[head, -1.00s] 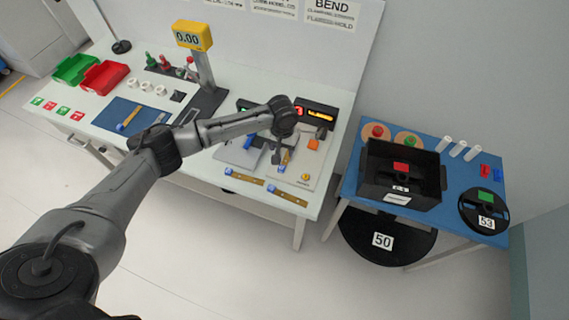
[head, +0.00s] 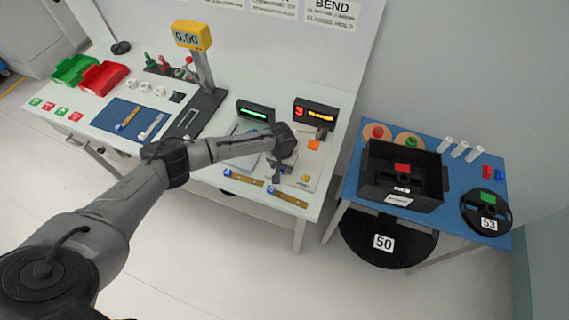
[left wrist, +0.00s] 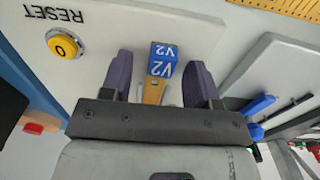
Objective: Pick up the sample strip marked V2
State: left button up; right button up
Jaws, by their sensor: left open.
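The sample strip marked V2 is brass-coloured with a blue cube end (left wrist: 163,60) lettered V2. In the left wrist view it lies on or just above the light plate with the RESET button (left wrist: 65,45). My left gripper (left wrist: 158,72) is open, one dark finger on each side of the blue end, with a gap showing on both sides. The strip's other end is hidden behind the gripper body. In the head view my left gripper (head: 278,174) is over the plate at the bench's right end and mostly hides the strip. My right gripper is not in view.
Two blue-ended strips, one left (head: 250,183) and one right (head: 288,196), lie along the bench's front edge. Two lit displays, green (head: 255,113) and orange (head: 315,113), stand behind the gripper. A blue side table (head: 350,185) with a black box (head: 420,200) is at right.

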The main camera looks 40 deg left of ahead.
pick_arm(q)
jog(key=shift+f, duration=0.1)
jog(key=c, duration=1)
